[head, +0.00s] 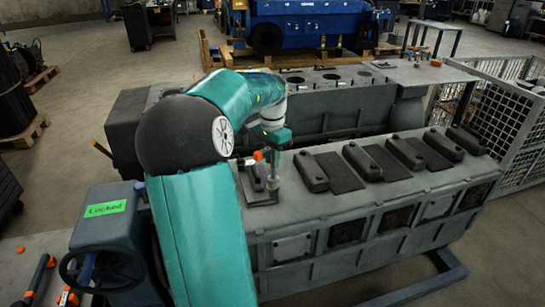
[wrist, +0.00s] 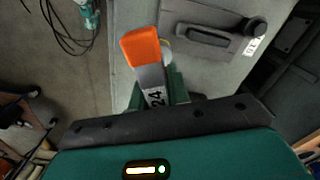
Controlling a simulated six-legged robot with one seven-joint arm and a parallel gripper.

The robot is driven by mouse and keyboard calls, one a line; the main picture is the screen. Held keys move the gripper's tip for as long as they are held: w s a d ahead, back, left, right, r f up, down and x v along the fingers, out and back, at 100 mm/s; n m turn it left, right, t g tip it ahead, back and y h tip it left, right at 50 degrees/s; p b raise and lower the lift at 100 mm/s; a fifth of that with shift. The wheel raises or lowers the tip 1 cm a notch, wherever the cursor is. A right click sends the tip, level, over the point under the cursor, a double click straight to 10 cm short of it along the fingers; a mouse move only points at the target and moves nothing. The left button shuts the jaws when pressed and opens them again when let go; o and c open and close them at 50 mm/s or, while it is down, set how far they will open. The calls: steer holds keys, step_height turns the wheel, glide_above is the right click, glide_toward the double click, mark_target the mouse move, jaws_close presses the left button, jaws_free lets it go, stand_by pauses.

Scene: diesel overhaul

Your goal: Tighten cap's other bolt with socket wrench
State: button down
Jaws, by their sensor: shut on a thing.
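My gripper (head: 274,138) is shut on the socket wrench and holds it over the near end of the engine block. In the wrist view the socket wrench (wrist: 148,70) shows an orange end and a grey shank marked 24. In the head view its orange end (head: 258,155) shows just below my gripper, and its shaft points down toward the cap. The cap (wrist: 200,37) is a dark bar on a flat plate, with a round black end and a small white label. It also shows in the head view (head: 255,176). I cannot tell whether the socket touches a bolt.
Several more dark caps (head: 361,161) and plates lie in a row along the engine block (head: 350,215). A green "Locked" sign (head: 105,208) is on the blue stand at left, above a handwheel (head: 100,268). Orange-tipped tools (head: 40,275) lie at lower left. A wire cage (head: 500,110) stands at right.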

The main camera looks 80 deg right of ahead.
steer(key=m, duration=0.8)
steer(key=shift+w+f, duration=0.1)
steer(key=shift+w, duration=0.05)
